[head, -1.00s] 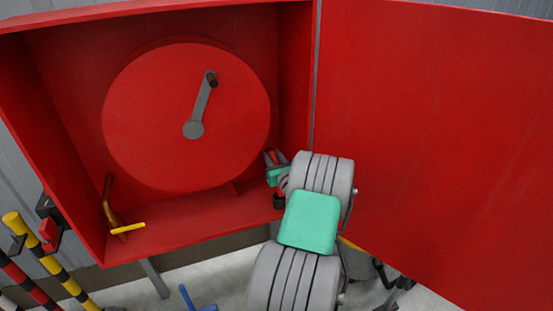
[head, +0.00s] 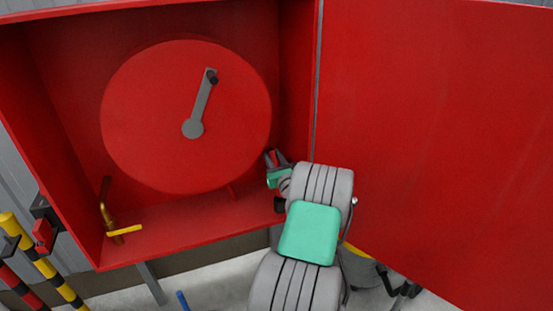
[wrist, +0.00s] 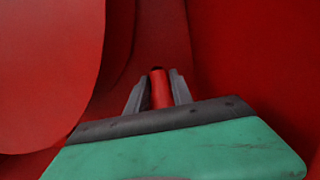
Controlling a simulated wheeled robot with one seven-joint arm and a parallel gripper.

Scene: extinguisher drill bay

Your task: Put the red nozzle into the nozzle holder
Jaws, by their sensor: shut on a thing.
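The red nozzle (wrist: 160,90) shows in the wrist view as a short red cylinder with a dark end, held between the two grey fingers of my gripper (wrist: 159,88). In the head view my gripper (head: 273,158) is small, at the right inner side of the red cabinet, beside the reel, with a little of the nozzle's red between its fingers. My gripper is shut on the nozzle. A dark piece (head: 279,204) shows below my wrist near the cabinet's right wall, partly hidden by my arm; I cannot tell whether it is the nozzle holder.
The red reel disc (head: 150,140) with a grey crank fills much of the cabinet. A brass valve with a yellow handle (head: 125,230) stands at the cabinet's lower left. The open red door (head: 440,130) bounds the right side. Striped poles (head: 45,265) stand at lower left.

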